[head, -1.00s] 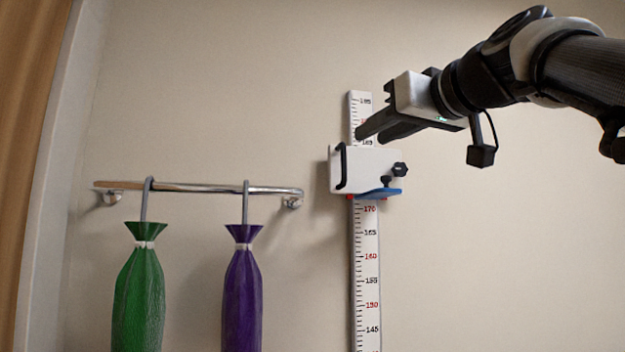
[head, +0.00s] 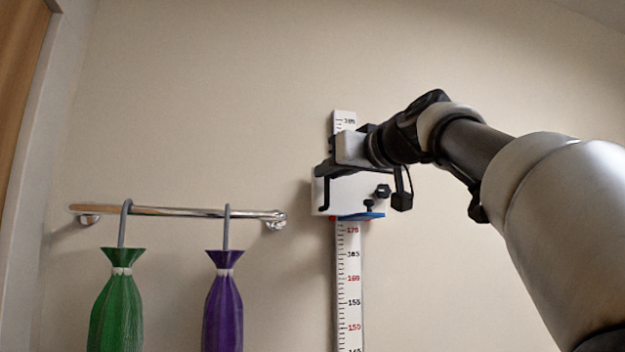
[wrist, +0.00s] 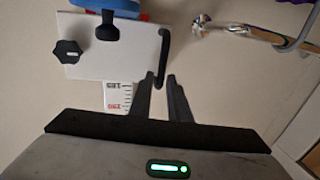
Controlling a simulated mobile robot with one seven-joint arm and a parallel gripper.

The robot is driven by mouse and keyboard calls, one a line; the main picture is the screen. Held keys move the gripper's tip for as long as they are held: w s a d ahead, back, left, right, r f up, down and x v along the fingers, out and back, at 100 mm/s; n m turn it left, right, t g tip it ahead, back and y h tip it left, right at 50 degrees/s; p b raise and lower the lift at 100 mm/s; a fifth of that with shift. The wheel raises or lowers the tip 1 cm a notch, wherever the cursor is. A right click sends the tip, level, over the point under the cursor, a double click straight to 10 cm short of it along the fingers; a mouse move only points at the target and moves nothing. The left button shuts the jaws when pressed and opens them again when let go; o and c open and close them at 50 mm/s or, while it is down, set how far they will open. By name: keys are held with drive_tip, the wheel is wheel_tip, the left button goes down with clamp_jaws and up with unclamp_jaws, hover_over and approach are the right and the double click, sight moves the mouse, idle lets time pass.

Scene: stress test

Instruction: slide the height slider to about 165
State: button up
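The height slider (head: 345,196) is a white box on the vertical ruler (head: 348,290), with a black bar handle (head: 326,194) at its left and knobs at its right. Its blue lower plate (head: 362,216) sits just above the red 170 mark. My gripper (head: 322,168) is at the upper part of the slider in the head view. In the wrist view its two fingers (wrist: 161,78) are apart, with an end of the handle (wrist: 164,50) between or just beyond their tips. I cannot tell whether they touch it.
A chrome rail (head: 180,211) is on the wall to the left. A green closed umbrella (head: 118,305) and a purple one (head: 223,305) hang from it. The wall right of the ruler is clear apart from my arm.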

sight(328, 207)
clamp_jaws()
wheel_tip(328, 207, down, 7)
drive_tip(key=b, duration=0.7)
drive_tip(key=shift+o, duration=1.9)
unclamp_jaws()
drive_tip(key=shift+a, duration=0.1)
drive_tip(key=shift+s, duration=0.1)
